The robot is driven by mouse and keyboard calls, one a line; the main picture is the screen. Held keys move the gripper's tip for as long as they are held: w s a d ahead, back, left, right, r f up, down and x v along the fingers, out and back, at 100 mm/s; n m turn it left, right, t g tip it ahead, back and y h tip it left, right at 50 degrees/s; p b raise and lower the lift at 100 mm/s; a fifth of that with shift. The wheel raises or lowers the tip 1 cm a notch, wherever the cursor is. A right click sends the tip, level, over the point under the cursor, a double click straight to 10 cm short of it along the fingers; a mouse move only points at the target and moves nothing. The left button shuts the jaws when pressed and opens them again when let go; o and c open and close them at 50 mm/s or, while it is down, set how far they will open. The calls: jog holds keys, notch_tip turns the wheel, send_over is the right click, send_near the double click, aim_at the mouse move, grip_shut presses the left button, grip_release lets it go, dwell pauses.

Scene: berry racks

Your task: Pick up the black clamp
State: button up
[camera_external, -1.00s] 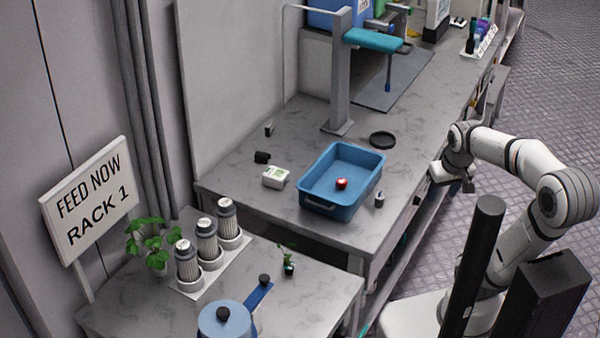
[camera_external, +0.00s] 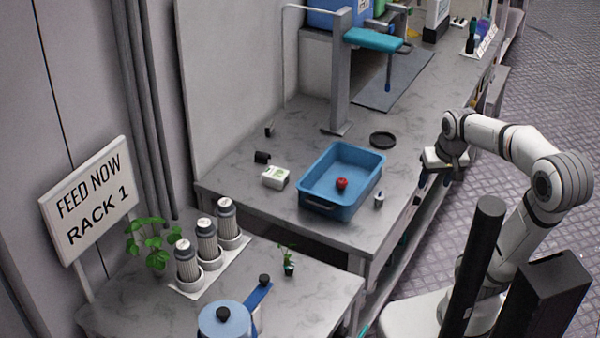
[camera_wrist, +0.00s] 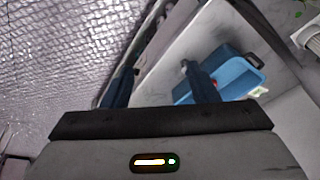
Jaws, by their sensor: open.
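A small black object (camera_external: 262,157) that may be the black clamp lies on the grey worktop, just behind the white box. A smaller dark piece (camera_external: 269,130) stands farther back near the wall; I cannot tell for sure which of the two is the clamp. My gripper (camera_external: 437,178) is open and empty, beyond the right edge of the worktop and far from both. In the wrist view my two dark fingers (camera_wrist: 162,86) are spread apart, with the worktop edge and the blue tray beyond. I cannot make out the clamp in that view.
A blue tray (camera_external: 340,205) with a red fruit (camera_external: 341,183) stands between my gripper and the black object. A white box (camera_external: 275,177), a black round dish (camera_external: 382,139), a small bottle (camera_external: 379,200) and a grey post (camera_external: 340,75) stand around it.

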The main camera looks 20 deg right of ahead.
jog(key=w+a+r+m+y, duration=0.1)
jog(key=w+a+r+m, duration=0.15)
jog(key=w, duration=0.55)
jog(key=w+a+r+m, duration=0.1)
jog(key=w+a+m, duration=0.25)
jog(key=w, duration=0.45)
jog(key=m+y, duration=0.4)
jog(key=m, duration=1.3)
send_over(263, 156)
jog(key=s+d, duration=0.2)
jog(key=d, duration=0.3)
jog(key=shift+t, duration=0.3)
jog(key=f, duration=1.8)
jog(key=shift+w+d+f, duration=0.1)
jog(key=shift+w, duration=0.1)
jog(key=shift+a+p+x, duration=0.15)
jog(key=shift+p+x, duration=0.45)
jog(key=shift+x, duration=1.35)
jog(key=shift+a+p+x, duration=0.15)
jog(key=shift+p+x, duration=0.45)
jog(key=shift+x, duration=1.35)
jog(key=c, duration=1.1)
